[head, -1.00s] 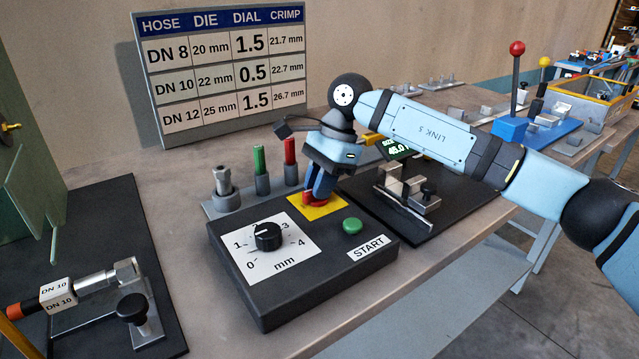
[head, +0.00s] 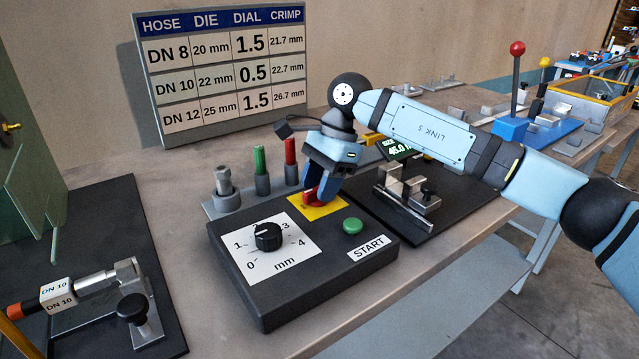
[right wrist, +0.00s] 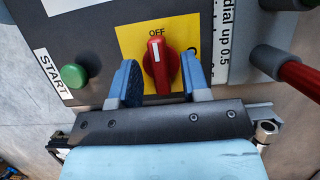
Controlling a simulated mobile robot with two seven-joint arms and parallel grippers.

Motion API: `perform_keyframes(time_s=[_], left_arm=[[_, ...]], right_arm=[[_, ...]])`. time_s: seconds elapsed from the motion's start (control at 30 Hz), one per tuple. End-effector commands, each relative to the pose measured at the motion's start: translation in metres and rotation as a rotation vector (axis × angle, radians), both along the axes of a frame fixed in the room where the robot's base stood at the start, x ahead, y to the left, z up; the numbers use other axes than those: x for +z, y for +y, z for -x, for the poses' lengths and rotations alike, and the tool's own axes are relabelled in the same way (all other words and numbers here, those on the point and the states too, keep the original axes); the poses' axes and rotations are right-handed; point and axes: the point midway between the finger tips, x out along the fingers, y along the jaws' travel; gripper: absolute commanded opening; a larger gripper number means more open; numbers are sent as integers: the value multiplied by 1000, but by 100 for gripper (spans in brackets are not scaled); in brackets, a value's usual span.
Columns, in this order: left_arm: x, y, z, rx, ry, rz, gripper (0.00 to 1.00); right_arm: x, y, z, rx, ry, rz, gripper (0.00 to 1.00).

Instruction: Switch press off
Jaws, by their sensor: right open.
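The red switch knob (right wrist: 158,62) sits on a yellow plate (right wrist: 130,40) in the right wrist view. Its white line points at the word OFF (right wrist: 156,32). In the head view the yellow plate (head: 328,208) is at the back of the black press control box (head: 290,295), and the red knob (head: 309,197) is partly hidden by my gripper. My right gripper (right wrist: 159,66) is open, with one blue finger on each side of the knob; it also shows in the head view (head: 324,187). My left gripper is not in view.
The box also carries a black dial (head: 268,237) and a green START button (head: 352,226). Die posts with green (head: 259,160) and red (head: 290,152) tops stand close behind. A black fixture base (head: 450,210) with a display lies to the right.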

Motion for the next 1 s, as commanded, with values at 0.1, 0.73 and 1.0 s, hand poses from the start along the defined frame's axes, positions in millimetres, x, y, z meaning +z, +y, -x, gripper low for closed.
perform_keyframes(time_s=[0.1, 0.73, 1.0], left_arm=[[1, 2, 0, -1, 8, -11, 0], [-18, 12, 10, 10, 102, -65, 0], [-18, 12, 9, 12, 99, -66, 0]], right_arm=[[13, -4, -3, -2, -3, -1, 43], [121, -41, -28, 1, -1, -1, 43], [126, -43, -30, 1, 0, 0, 43]])
